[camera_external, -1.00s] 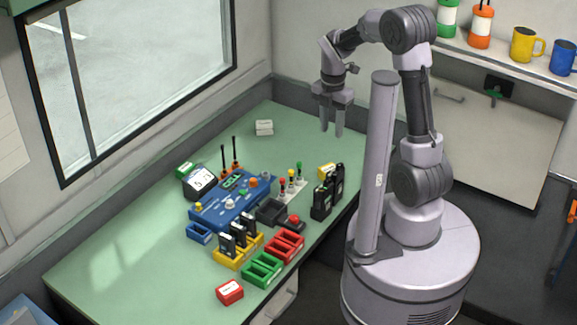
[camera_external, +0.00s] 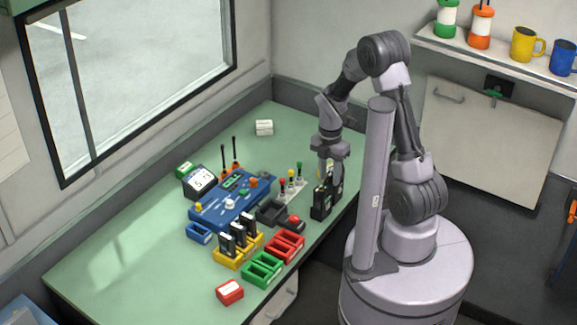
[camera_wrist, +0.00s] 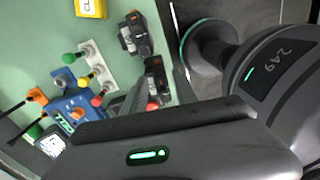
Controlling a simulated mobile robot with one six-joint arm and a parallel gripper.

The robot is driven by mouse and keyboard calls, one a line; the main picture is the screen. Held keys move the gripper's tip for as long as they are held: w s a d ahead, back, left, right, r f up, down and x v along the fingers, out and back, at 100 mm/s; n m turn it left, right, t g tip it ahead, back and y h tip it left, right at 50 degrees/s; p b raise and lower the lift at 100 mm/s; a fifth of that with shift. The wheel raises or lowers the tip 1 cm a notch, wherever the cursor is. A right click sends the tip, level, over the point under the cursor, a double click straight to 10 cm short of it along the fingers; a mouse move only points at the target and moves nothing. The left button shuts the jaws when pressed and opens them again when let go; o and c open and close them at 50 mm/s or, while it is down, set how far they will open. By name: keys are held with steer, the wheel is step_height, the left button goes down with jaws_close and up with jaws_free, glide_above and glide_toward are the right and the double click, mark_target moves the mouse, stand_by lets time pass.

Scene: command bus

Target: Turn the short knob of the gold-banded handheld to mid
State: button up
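Two upright black handhelds stand near the table's right edge, the nearer one (camera_external: 320,204) and the farther one (camera_external: 337,186). In the wrist view one handheld (camera_wrist: 157,78) lies between my finger lines and another (camera_wrist: 132,36) is farther up. I cannot make out a gold band or which knob is the short one. My gripper (camera_external: 331,170) points down just above this pair. Its fingers look apart and nothing shows held; the tips are partly hidden at the handhelds. Several more black handhelds (camera_external: 235,236) stand in a yellow rack (camera_external: 228,258).
A blue console (camera_external: 222,212) with knobs and a white strip of red, yellow and green knobs (camera_external: 291,184) lie left of the pair. Red (camera_external: 285,247) and green trays (camera_external: 262,268) are in front. A yellow block (camera_wrist: 91,8) is close by. The far table is mostly clear.

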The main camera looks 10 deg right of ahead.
jaws_close()
steer(key=shift+m, duration=0.7)
jaws_free()
step_height(320, 180, up, 18)
steer(key=p, duration=0.7)
steer(key=shift+w+a+f, duration=0.15)
steer(key=shift+w+f, duration=0.1)
steer(key=shift+w, duration=0.05)
